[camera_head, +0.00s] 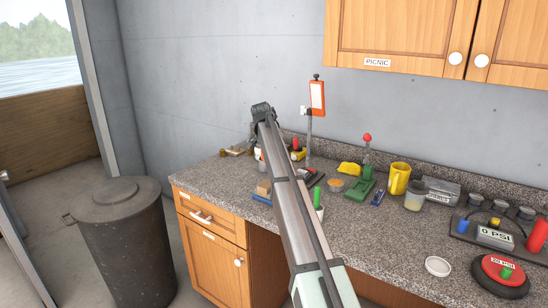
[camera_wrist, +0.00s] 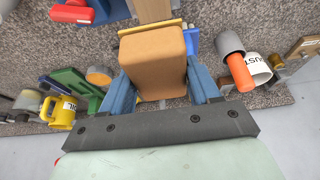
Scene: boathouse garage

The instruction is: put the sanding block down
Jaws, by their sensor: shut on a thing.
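The sanding block, a tan-brown block with rounded edges (camera_wrist: 152,55), sits between the two blue fingers of my gripper (camera_wrist: 160,80) in the wrist view. My gripper is shut on it, with the speckled counter (camera_wrist: 225,12) behind. I cannot tell whether the block's underside touches the counter or anything on it. In the head view my arm reaches over the counter (camera_head: 375,250) and hides my fingers.
A small tan piece (camera_head: 264,187) lies near the front left edge. Bare counter shows at front centre. A dark bin (camera_head: 127,245) stands on the floor.

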